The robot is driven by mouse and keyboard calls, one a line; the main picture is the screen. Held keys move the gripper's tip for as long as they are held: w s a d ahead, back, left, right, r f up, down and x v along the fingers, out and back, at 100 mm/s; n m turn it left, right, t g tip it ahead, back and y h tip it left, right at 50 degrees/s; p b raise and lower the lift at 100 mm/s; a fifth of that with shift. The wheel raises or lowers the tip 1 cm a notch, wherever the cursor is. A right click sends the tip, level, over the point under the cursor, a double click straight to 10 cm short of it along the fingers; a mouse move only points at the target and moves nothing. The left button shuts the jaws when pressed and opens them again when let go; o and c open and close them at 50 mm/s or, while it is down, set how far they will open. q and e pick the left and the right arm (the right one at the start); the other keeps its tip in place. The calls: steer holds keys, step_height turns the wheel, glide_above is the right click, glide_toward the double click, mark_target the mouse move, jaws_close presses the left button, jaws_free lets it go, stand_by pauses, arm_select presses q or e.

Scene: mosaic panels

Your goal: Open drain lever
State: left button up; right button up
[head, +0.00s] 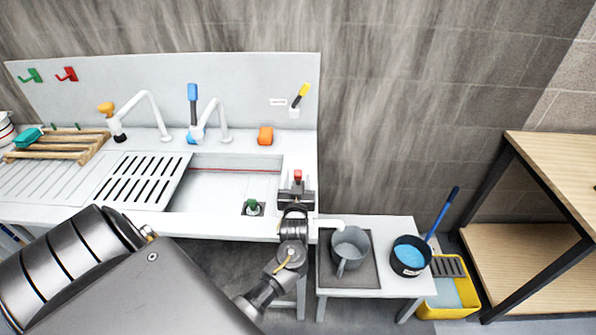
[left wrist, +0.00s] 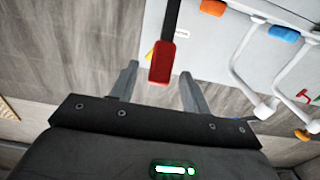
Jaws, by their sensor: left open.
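A lever with a red grip (head: 297,175) stands at the right front edge of the sink (head: 190,225). In the left wrist view, its red grip (left wrist: 161,63) on a black bar lies between my open fingers, with gaps visible on both sides. My left gripper (head: 296,187) is open around or just in front of the red grip; the exact depth is unclear. It also shows in the left wrist view (left wrist: 159,80). The lever's lower part is hidden by my gripper in the head view. My right gripper is not in view.
A yellow-tipped lever (head: 301,95) is on the backsplash beside a small label (head: 278,102). A green-topped fitting (head: 252,206) sits in the basin. A low table (head: 390,226) right of the sink holds a grey pot (head: 349,250) and a dark bucket (head: 407,266).

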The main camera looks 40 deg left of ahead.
arm_select(q)
steer(key=shift+p+x, duration=0.3)
steer(key=shift+x, duration=1.5)
jaws_close()
